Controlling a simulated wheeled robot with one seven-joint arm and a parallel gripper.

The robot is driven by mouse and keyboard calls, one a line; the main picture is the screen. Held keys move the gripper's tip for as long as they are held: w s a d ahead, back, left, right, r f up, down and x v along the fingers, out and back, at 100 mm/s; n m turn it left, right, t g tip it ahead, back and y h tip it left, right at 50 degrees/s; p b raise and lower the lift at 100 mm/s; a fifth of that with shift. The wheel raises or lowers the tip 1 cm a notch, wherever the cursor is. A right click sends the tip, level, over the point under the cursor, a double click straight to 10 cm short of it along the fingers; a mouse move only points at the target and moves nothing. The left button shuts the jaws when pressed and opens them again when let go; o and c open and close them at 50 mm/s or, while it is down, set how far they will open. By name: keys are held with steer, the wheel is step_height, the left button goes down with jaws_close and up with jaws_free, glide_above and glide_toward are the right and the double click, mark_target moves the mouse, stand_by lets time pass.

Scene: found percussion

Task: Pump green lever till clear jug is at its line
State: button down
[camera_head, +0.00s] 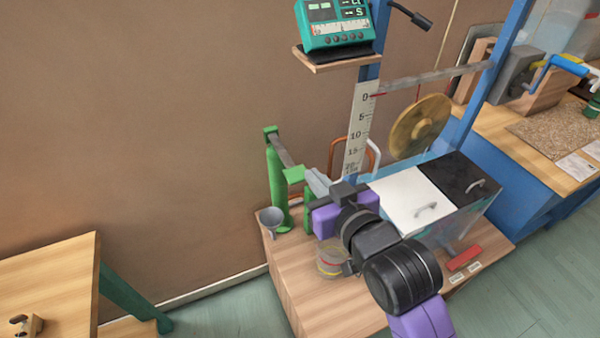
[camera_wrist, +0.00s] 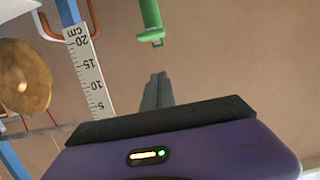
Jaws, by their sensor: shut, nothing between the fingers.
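The green pump (camera_head: 277,185) stands upright on a wooden bench. Its lever is a grey bar (camera_head: 284,152) that slopes down to a green end (camera_head: 293,174). A green part also shows in the wrist view (camera_wrist: 150,22), just beyond my fingertips. My gripper (camera_head: 309,173) is shut and empty, close beside the lever's green end; in the wrist view, my gripper (camera_wrist: 158,76) shows a gap to the green part. The clear jug (camera_head: 331,262) stands on the bench below my wrist, with red and yellow bands. My arm hides part of it, and its level cannot be told.
A grey funnel (camera_head: 271,219) sits left of the pump. A ruler (camera_head: 357,130) rises behind my gripper, near a hanging brass gong (camera_head: 420,127). A box with white (camera_head: 408,203) and black lids stands right of my arm. A red block (camera_head: 464,258) lies in front.

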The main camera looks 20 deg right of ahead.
steer(key=p, duration=0.1)
glide_above(299, 175)
steer(key=s, duration=0.1)
steer(key=shift+s+a+f, duration=0.1)
steer(key=shift+a+f, duration=0.2)
steer(key=shift+f, duration=0.6)
steer(key=f, duration=0.2)
steer(key=shift+s+f, duration=0.25)
steer(key=shift+f, duration=0.85)
